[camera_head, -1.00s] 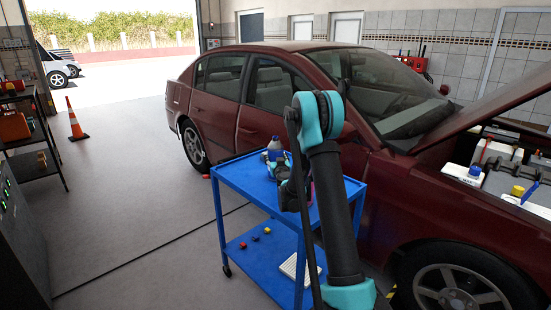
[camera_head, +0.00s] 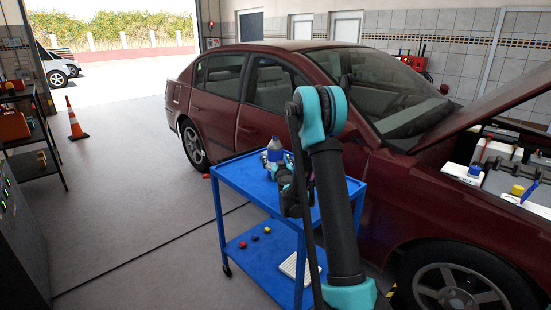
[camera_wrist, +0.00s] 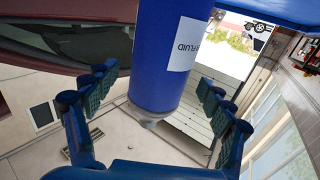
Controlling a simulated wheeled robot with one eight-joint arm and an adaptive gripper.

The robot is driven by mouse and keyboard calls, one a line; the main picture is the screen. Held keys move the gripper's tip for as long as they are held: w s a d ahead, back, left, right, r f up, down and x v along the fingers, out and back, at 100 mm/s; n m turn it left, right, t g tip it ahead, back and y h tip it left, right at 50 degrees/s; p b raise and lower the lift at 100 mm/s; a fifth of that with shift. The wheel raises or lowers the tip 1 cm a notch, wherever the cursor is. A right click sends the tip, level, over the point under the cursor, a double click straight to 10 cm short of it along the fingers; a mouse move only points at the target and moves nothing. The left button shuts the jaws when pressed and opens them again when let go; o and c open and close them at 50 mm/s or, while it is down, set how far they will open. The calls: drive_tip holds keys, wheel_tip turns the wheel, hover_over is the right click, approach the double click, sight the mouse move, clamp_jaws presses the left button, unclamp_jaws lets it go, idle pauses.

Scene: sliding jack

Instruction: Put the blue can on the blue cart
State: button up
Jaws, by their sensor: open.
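The blue can (camera_head: 274,153) stands upright on the top shelf of the blue cart (camera_head: 236,178). It has a pale cap end. In the wrist view the can (camera_wrist: 158,60) fills the upper middle, its white "FLUID" label to the right and its narrow neck pointing down in the picture. My gripper (camera_head: 284,178) is just in front of the can over the cart top. In the wrist view my gripper (camera_wrist: 156,88) is open, with fingers on both sides of the can and visible gaps. My arm hides part of the cart.
Small coloured pieces (camera_head: 254,238) and a white keyboard-like item (camera_head: 297,268) lie on the cart's lower shelf. A dark red car (camera_head: 250,130) with its hood up stands close behind and right. The floor to the left is clear, with an orange cone (camera_head: 75,122) farther off.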

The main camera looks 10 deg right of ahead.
drive_tip(key=s+a+r+n+g+y, duration=0.1)
drive_tip(key=s+a+n+g+y, duration=0.15)
drive_tip(key=s, duration=0.95)
drive_tip(key=s+a+r+n+g+y, duration=0.1)
drive_tip(key=s+a+r+g+y, duration=0.2)
drive_tip(key=s, duration=0.9)
drive_tip(key=s+d+f+m+g+h, duration=0.1)
drive_tip(key=s+d+f+g+h, duration=0.1)
drive_tip(key=s, duration=0.7)
drive_tip(key=s+d+f+m+g+h, duration=0.1)
drive_tip(key=s+d+f+g+h, duration=0.1)
drive_tip(key=s+f, duration=0.4)
drive_tip(key=s+d+f+m+g+h, duration=0.2)
drive_tip(key=s+d+f+g, duration=0.2)
drive_tip(key=s, duration=0.8)
drive_tip(key=shift+s+d+f, duration=0.35)
drive_tip(key=shift+d+f, duration=0.1)
drive_tip(key=shift+d, duration=0.45)
